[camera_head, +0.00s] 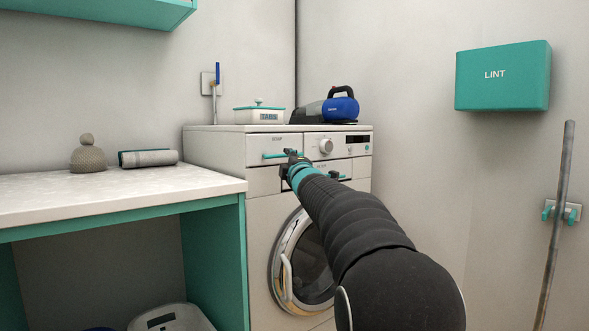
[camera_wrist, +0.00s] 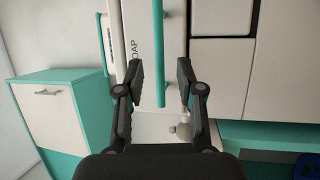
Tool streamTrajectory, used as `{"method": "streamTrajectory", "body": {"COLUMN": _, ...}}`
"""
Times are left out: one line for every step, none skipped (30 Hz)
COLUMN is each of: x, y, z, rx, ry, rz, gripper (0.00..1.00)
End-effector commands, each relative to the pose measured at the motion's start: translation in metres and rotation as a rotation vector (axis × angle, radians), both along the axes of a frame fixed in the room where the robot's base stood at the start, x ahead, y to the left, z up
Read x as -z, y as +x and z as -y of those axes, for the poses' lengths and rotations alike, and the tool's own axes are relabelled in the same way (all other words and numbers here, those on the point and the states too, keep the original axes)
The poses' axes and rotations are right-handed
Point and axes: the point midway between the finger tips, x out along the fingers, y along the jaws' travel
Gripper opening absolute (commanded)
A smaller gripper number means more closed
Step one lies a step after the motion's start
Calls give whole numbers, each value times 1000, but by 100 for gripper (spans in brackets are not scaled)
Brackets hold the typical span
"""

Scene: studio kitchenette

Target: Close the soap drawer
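The soap drawer (camera_head: 288,145) is at the upper left of the white washing machine's front, with a teal bar handle (camera_head: 273,155). In the wrist view the drawer front (camera_wrist: 174,38) carries part of the word SOAP, and the handle (camera_wrist: 159,45) runs upright in the picture. My gripper (camera_wrist: 160,68) is open, its two fingers apart on either side of the handle's lower end. I see no clear contact. In the head view my gripper (camera_head: 292,164) is at the handle's right end, hiding part of it. I cannot tell how far the drawer stands out.
The washing machine (camera_head: 258,210) has a round door below the drawer. A soap box (camera_head: 258,116) and a blue-black appliance (camera_head: 338,109) stand on top. A counter (camera_head: 100,195) with a knitted hat and a rolled cloth lies left. A LINT box (camera_head: 503,76) hangs right.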

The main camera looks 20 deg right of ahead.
Motion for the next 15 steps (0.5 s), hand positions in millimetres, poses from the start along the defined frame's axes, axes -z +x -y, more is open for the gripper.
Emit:
{"method": "streamTrajectory", "body": {"x": 1, "y": -10, "z": -1, "rx": 1, "ry": -1, "rz": 0, "gripper": 37}}
{"method": "streamTrajectory", "body": {"x": 2, "y": -15, "z": -1, "rx": 1, "ry": -1, "rz": 0, "gripper": 37}}
{"method": "streamTrajectory", "body": {"x": 3, "y": -21, "z": -2, "rx": 0, "ry": 0, "rz": 1, "gripper": 37}}
{"method": "streamTrajectory", "body": {"x": 4, "y": -26, "z": -2, "rx": 1, "ry": 0, "rz": 0, "gripper": 37}}
{"method": "streamTrajectory", "body": {"x": 5, "y": -30, "z": -3, "rx": 1, "ry": -1, "rz": 0, "gripper": 37}}
{"method": "streamTrajectory", "body": {"x": 6, "y": -36, "z": -3, "rx": 1, "ry": -2, "rz": 0, "gripper": 37}}
{"method": "streamTrajectory", "body": {"x": 7, "y": -40, "z": -3, "rx": 1, "ry": -1, "rz": 0, "gripper": 37}}
{"method": "streamTrajectory", "body": {"x": 7, "y": -44, "z": -4, "rx": 1, "ry": -1, "rz": 1, "gripper": 37}}
{"method": "streamTrajectory", "body": {"x": 9, "y": -48, "z": -4, "rx": 1, "ry": -1, "rz": 0, "gripper": 37}}
{"method": "streamTrajectory", "body": {"x": 9, "y": -51, "z": -4, "rx": 1, "ry": 0, "rz": 0, "gripper": 37}}
{"method": "streamTrajectory", "body": {"x": 10, "y": -53, "z": -4, "rx": 1, "ry": 0, "rz": 0, "gripper": 37}}
{"method": "streamTrajectory", "body": {"x": 10, "y": -56, "z": -4, "rx": 1, "ry": 0, "rz": 0, "gripper": 37}}
{"method": "streamTrajectory", "body": {"x": 11, "y": -58, "z": -5, "rx": 1, "ry": 0, "rz": 0, "gripper": 37}}
{"method": "streamTrajectory", "body": {"x": 11, "y": -59, "z": -5, "rx": 1, "ry": 0, "rz": 0, "gripper": 37}}
{"method": "streamTrajectory", "body": {"x": 12, "y": -61, "z": -5, "rx": 1, "ry": 0, "rz": 0, "gripper": 37}}
